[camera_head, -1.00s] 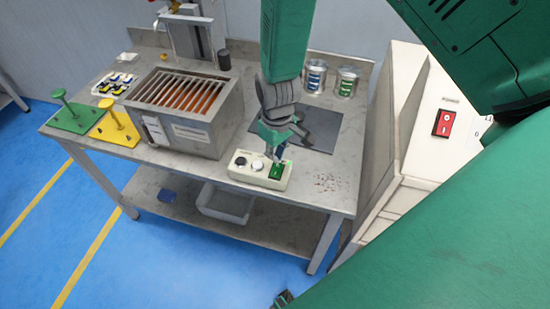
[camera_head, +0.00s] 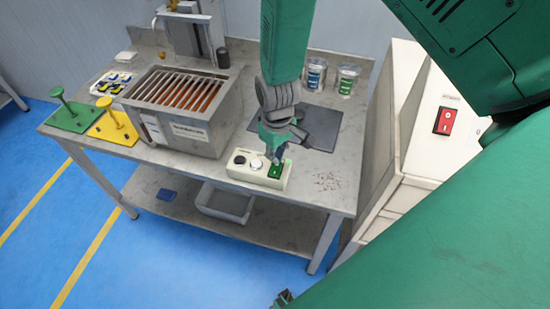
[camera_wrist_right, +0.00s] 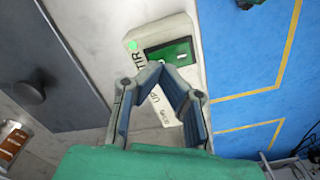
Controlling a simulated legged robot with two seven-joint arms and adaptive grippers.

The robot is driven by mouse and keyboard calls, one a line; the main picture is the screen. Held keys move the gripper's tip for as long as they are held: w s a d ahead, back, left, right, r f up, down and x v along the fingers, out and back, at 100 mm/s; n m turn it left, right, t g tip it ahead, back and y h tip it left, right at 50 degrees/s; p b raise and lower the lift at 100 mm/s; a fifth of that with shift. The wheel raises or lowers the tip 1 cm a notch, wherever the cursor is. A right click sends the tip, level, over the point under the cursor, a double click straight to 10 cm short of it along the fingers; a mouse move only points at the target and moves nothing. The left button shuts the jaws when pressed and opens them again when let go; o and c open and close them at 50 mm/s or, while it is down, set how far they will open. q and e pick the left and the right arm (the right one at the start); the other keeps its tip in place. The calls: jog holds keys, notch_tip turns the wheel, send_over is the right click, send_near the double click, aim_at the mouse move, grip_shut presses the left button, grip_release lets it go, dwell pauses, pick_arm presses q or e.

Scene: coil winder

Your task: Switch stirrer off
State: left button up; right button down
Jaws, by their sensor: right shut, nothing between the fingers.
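The pale control box (camera_head: 240,172) sits at the front edge of the metal table. It has a dark knob (camera_head: 239,160), a white knob (camera_head: 256,164) and a green switch (camera_head: 275,173) at its right end. My right gripper (camera_head: 277,162) is shut and empty, pointing down at the switch. In the right wrist view its fingertips (camera_wrist_right: 163,67) are at the near edge of the green switch (camera_wrist_right: 169,51); I cannot tell whether they touch it. A green light (camera_wrist_right: 133,46) shows beside the switch, near partly hidden "STIR" lettering. My left gripper is not in view.
A grey bath with orange-brown bars (camera_head: 180,92) stands left of the box. Green (camera_head: 72,117) and yellow (camera_head: 115,128) stands are at the far left. A cabinet with a red switch (camera_head: 445,121) is at right.

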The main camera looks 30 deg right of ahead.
jog(key=shift+f+b, duration=0.4)
jog(key=shift+f, duration=0.4)
jog(key=shift+r, duration=0.1)
notch_tip(320, 180, up, 7)
jog(key=p, duration=0.6)
dwell(0.4)
dwell(0.4)
